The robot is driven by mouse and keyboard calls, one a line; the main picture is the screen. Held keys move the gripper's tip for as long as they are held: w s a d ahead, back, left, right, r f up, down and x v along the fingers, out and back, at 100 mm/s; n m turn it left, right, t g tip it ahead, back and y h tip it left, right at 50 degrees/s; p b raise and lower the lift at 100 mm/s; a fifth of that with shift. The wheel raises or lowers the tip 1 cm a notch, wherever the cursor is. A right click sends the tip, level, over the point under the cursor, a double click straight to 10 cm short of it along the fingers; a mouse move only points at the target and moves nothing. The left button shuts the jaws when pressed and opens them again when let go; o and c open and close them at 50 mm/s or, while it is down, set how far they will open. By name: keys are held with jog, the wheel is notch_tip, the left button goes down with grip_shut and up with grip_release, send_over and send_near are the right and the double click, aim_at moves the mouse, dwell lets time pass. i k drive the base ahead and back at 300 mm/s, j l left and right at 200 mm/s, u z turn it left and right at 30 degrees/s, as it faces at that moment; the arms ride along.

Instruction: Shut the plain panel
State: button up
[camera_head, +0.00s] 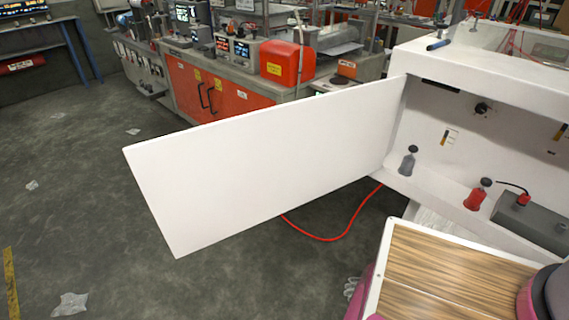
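The plain panel (265,165) is a flat, blank white door. It stands wide open, swung out to the left from the white cabinet (480,72). Its right edge meets the cabinet's left side, and its free edge is at the far left, over the floor. The cabinet's opening shows uncovered at the right. I see no handle on the face toward me. My gripper cannot be made out in this view; nothing is seen touching the panel.
Inside the cabinet are a grey bottle (408,160), a red bottle (477,194) and a grey box (535,220). A red cable (330,239) lies on the floor below the panel. An orange-fronted workbench (210,95) stands behind. Floor at left is mostly clear, with scraps.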

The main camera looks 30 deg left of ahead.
aim_at(203, 186)
jog(key=k+j+z, duration=0.15)
jog(key=j, duration=0.4)
jog(key=k+j+z, duration=0.15)
jog(key=j, duration=0.35)
jog(key=k+j+z, duration=0.15)
jog(key=k+j, duration=0.2)
jog(key=k+j+z, duration=0.15)
jog(key=j, duration=0.4)
jog(key=k+j+z, duration=0.15)
jog(key=k+j, duration=0.25)
jog(key=j+z, duration=0.1)
jog(key=j, duration=0.35)
jog(key=k+j+z, duration=0.1)
jog(key=j, duration=0.35)
jog(key=k+j+z, duration=0.1)
jog(key=j, duration=0.3)
jog(key=k+j+z, duration=0.1)
jog(key=j, duration=0.35)
jog(key=k+j+z, duration=0.1)
jog(key=z, duration=0.3)
jog(key=k+z, duration=0.2)
jog(key=z, duration=0.15)
jog(key=k+z, duration=0.15)
jog(key=z, duration=0.25)
